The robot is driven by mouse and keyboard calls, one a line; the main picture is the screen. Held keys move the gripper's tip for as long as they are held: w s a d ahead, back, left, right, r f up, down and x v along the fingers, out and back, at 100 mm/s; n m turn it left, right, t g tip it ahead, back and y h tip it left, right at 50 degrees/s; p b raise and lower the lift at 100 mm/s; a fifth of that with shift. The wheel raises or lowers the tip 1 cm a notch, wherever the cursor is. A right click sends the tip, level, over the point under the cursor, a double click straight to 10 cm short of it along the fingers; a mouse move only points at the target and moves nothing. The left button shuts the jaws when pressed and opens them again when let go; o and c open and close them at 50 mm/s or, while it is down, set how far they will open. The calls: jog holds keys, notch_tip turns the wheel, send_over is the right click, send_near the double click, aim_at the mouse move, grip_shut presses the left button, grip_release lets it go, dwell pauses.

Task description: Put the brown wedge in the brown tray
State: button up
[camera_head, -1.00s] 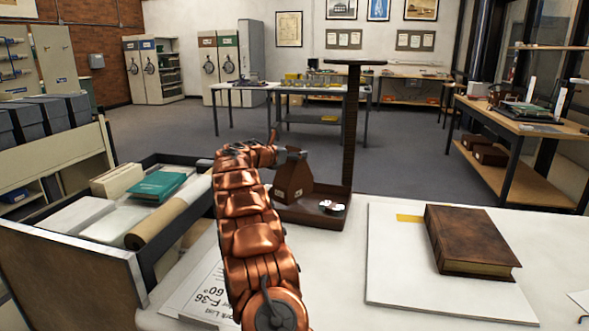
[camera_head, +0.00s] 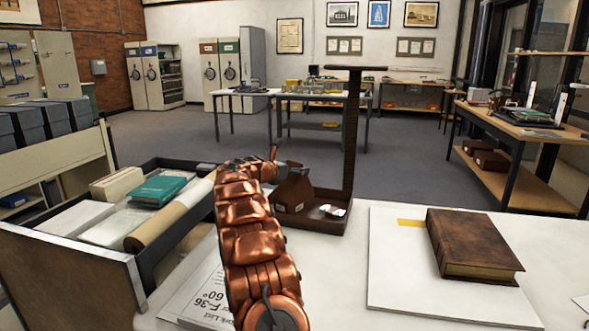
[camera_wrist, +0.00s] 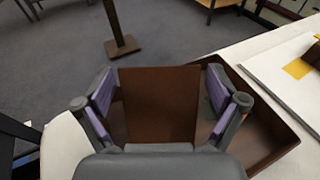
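The brown wedge (camera_head: 291,194) is a dark block with a small pale label, seen in the head view at the left part of the brown tray (camera_head: 331,226). My gripper (camera_head: 287,168) is at its top. In the wrist view the wedge (camera_wrist: 160,105) fills the space between the purple finger pads of my gripper (camera_wrist: 160,80), which close on its two sides. The brown tray (camera_wrist: 272,140) shows to its right. The wedge's underside is hidden, so I cannot tell whether it touches the tray floor.
A brown book (camera_head: 470,243) lies on a white board to the right. An open drawer (camera_head: 80,262) of papers stands left.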

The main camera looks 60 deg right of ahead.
jog(key=shift+r, duration=0.15)
jog(key=v, duration=1.2)
